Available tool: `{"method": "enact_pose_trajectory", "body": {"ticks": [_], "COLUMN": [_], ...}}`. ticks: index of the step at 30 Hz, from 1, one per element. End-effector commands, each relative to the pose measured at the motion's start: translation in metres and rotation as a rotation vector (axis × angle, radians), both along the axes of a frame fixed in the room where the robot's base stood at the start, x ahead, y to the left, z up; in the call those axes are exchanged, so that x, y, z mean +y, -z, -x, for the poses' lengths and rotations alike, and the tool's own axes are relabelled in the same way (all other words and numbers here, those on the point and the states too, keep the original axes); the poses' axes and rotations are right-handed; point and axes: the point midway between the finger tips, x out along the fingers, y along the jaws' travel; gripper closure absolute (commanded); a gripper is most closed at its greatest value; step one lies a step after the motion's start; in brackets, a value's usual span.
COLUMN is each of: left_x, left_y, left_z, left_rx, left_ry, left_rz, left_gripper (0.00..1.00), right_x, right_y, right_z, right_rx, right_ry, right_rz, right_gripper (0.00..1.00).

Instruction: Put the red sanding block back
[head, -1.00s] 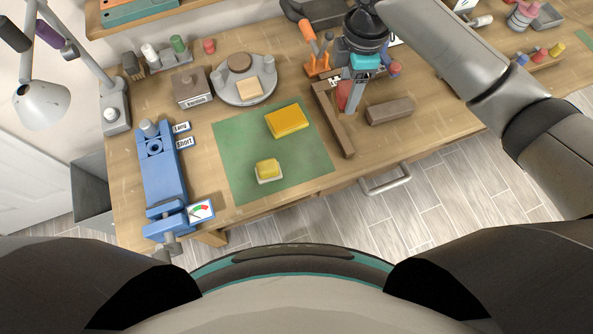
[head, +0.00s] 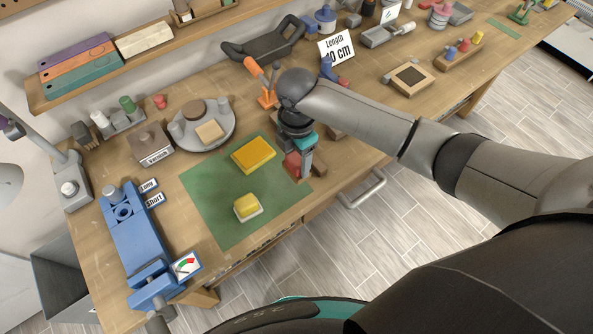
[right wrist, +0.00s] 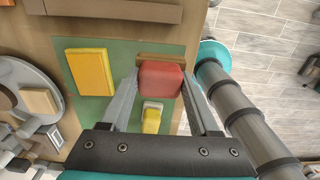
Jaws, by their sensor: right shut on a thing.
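My right gripper (head: 302,174) is shut on the red sanding block (head: 292,163) at the right edge of the green mat (head: 215,215). In the right wrist view the red sanding block (right wrist: 160,80) sits between the two fingers of my right gripper (right wrist: 161,88). I cannot tell whether it touches the mat. A brown wooden strip (right wrist: 160,58) shows just beyond it. In the head view my arm hides much of the wood behind the gripper. My left gripper is not in view.
A larger yellow block (head: 253,154) and a small yellow-topped white block (head: 247,207) lie on the mat. A blue vise-like device (head: 135,235) stands left. A grey round tray (head: 220,133) and an orange-handled tool (head: 262,82) stand behind. The mat's front part is bare.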

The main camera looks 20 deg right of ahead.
Motion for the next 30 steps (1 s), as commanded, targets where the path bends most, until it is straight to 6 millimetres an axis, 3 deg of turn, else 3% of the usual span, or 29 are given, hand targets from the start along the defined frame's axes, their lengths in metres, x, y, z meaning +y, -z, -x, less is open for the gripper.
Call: {"method": "enact_pose_trajectory", "body": {"ticks": [13, 26, 27, 30], "left_x": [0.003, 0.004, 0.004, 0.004], "left_y": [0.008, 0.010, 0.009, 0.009], "left_z": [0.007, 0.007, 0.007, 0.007], "left_rx": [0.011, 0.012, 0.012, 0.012], "left_ry": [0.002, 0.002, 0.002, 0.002], "left_rz": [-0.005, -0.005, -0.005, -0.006], "left_gripper": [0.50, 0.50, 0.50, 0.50], "right_x": [0.000, 0.000, 0.000, 0.000], "right_y": [0.052, 0.059, 0.058, 0.058], "right_z": [0.000, 0.000, 0.000, 0.000], "right_rx": [0.001, -0.001, -0.001, -0.001], "right_ry": [0.002, 0.001, 0.001, 0.001], "right_rz": [-0.001, -0.001, 0.000, -0.001], "right_gripper": [0.90, 0.90, 0.35, 0.23]}}
